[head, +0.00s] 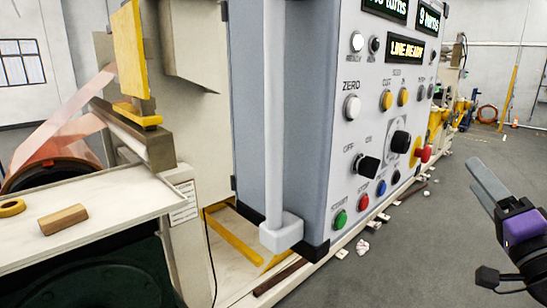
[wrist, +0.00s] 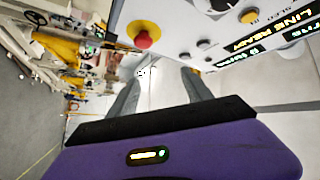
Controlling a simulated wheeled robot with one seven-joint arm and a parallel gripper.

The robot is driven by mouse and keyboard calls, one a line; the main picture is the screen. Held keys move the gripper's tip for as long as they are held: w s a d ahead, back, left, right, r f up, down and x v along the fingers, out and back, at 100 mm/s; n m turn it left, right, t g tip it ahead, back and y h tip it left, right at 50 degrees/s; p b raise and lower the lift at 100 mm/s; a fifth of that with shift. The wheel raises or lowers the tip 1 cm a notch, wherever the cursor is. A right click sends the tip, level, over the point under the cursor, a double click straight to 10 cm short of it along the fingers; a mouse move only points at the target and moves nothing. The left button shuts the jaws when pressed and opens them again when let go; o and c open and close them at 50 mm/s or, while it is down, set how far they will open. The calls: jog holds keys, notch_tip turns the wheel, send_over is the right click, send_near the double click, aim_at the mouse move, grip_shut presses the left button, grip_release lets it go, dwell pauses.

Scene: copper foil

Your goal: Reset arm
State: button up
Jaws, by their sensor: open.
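My gripper (head: 485,184) is at the right edge of the head view, raised in front of and to the right of the control panel. Its grey fingers and purple body show there. In the wrist view, my gripper (wrist: 160,92) has its two fingers apart with nothing held between them. The control panel (head: 345,100) is a grey upright cabinet. It carries a red emergency knob (head: 426,154), which also shows in the wrist view (wrist: 143,38), black rotary switches (head: 368,166), a green button (head: 340,219) and a lit "LINE READY" display (head: 406,49). My gripper appears apart from the panel.
A vertical grey post (head: 274,110) stands before the cabinet. Grey floor (head: 420,240) right of the cabinet is mostly open, with small scraps beside its base.

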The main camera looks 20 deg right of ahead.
jog(key=s+a+f+n+g+b, duration=0.1)
jog(key=s+a+f+n, duration=0.2)
jog(key=a+f, duration=0.55)
jog(key=s+a+f+n+g+b, duration=0.1)
jog(key=s+a+f+n, duration=0.35)
jog(key=f, duration=0.75)
jog(key=s+a+f+n+g+y+b, duration=0.1)
jog(key=s+a+f+n+y, duration=0.3)
jog(key=s+a+f, duration=0.3)
jog(key=s+a+f+n+g+y+b, duration=0.1)
jog(key=s+a+f+n+g+y, duration=0.1)
jog(key=s+a+f, duration=0.6)
jog(key=s+a+n+y, duration=0.1)
jog(key=a+y, duration=0.1)
jog(key=a, duration=0.3)
jog(key=shift+s+n+g+y, duration=0.2)
jog(key=shift+n+g+y, duration=0.1)
jog(key=shift+n, duration=0.05)
jog(key=shift+r, duration=0.1)
